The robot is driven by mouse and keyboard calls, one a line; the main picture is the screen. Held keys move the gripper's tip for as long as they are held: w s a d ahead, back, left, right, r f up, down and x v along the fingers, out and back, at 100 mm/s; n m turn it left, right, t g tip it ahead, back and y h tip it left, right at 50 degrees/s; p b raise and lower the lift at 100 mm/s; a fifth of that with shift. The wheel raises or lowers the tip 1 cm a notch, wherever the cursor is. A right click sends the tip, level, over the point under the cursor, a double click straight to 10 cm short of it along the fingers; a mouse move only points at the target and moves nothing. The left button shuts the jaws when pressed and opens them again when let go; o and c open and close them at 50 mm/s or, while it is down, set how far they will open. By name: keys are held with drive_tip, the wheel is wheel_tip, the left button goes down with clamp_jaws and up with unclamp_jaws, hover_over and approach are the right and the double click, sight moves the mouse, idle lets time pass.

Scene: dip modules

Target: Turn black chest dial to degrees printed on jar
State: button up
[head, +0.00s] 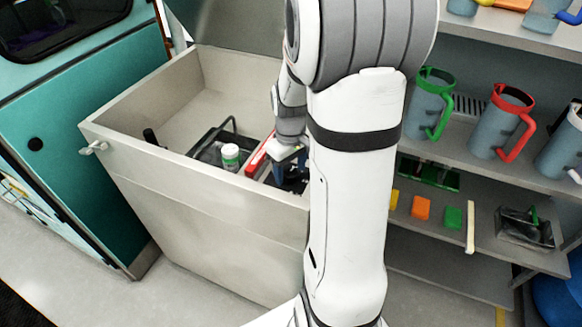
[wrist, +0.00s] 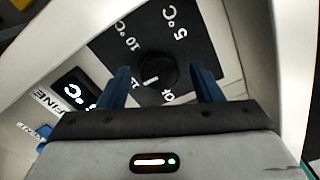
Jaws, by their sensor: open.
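The black round dial (wrist: 156,72) sits on a dark panel in the wrist view, with a short white mark on its face. White labels around it include 5°C and 10°C; two lower labels are partly hidden by my fingers. My gripper (wrist: 160,84) is open, with one blue finger on each side of the dial; I cannot tell whether they touch it. In the head view my gripper (head: 286,168) is low inside the open grey chest (head: 180,185), and the dial is hidden there. A small jar (head: 230,158) with white and green parts stands in the chest; its print is too small to read.
A red bar (head: 259,155) and a dark wire rack (head: 208,148) lie between the jar and my gripper or beside it. A lit display (wrist: 78,93) and a FINE label (wrist: 45,101) are left of the dial. Shelves with jugs (head: 428,102) stand right.

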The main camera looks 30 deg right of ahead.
drive_tip(key=shift+c, duration=0.3)
drive_tip(key=c, duration=0.9)
drive_tip(key=shift+m, duration=0.3)
drive_tip(key=m, duration=0.6)
drive_tip(key=shift+b, duration=0.35)
drive_tip(key=m, duration=0.7)
drive_tip(key=o, duration=1)
drive_tip(key=shift+c, duration=0.2)
